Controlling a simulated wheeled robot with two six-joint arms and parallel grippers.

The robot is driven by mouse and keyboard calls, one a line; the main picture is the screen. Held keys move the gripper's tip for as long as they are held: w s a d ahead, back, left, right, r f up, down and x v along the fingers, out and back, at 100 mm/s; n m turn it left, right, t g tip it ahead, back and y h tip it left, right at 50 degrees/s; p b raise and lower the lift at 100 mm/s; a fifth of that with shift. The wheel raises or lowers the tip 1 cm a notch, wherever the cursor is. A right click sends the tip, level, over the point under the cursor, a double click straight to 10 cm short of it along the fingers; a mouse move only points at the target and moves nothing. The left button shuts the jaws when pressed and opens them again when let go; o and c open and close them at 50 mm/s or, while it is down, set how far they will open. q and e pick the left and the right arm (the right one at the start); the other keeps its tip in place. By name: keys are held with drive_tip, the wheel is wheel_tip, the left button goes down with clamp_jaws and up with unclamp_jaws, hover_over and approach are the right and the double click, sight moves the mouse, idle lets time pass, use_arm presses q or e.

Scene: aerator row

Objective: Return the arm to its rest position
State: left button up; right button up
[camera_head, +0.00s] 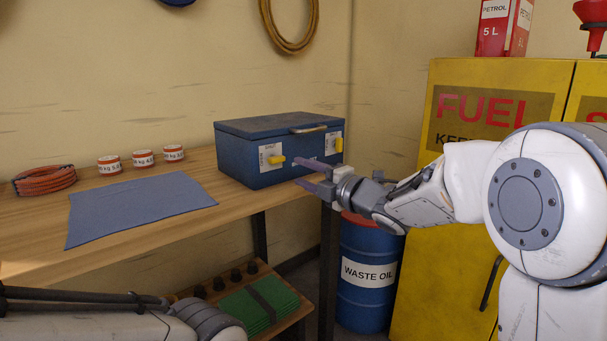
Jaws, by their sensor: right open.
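My right arm reaches in from the right, bent at the elbow. Its gripper (306,174) is open, with two purple fingers spread apart and nothing seen between them. The fingers are in front of the blue box (240,160), at its right front; I cannot tell whether they touch it. The box has a shut lid with a handle, and yellow levers (276,160) on white plates on its front. My left arm (90,318) lies low across the bottom left. Its gripper cannot be made out.
The wooden bench (40,225) carries a grey-blue cloth (140,205), an orange hose coil (45,180) and three red-and-white tins (143,158). A waste oil drum (366,280) stands below my right forearm. A yellow fuel cabinet (430,290) stands behind that arm.

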drive_tip(key=s+a+f+m+g+h, duration=0.3)
drive_tip(key=s+f+m+g+h, duration=0.35)
drive_tip(key=s+f+m, duration=0.75)
drive_tip(key=s+d+f+m+g+h, duration=0.15)
drive_tip(key=s+f+g, duration=0.3)
drive_tip(key=s, duration=0.85)
drive_tip(key=s+d+f+m+g+h, duration=0.1)
drive_tip(key=s+f+m+g+h, duration=0.25)
drive_tip(key=s, duration=0.95)
wheel_tip(320, 180, up, 29)
drive_tip(key=y+p, duration=0.2)
drive_tip(key=p, duration=2.8)
drive_tip(key=shift+w+a+f+n, duration=0.2)
drive_tip(key=shift+n, duration=0.2)
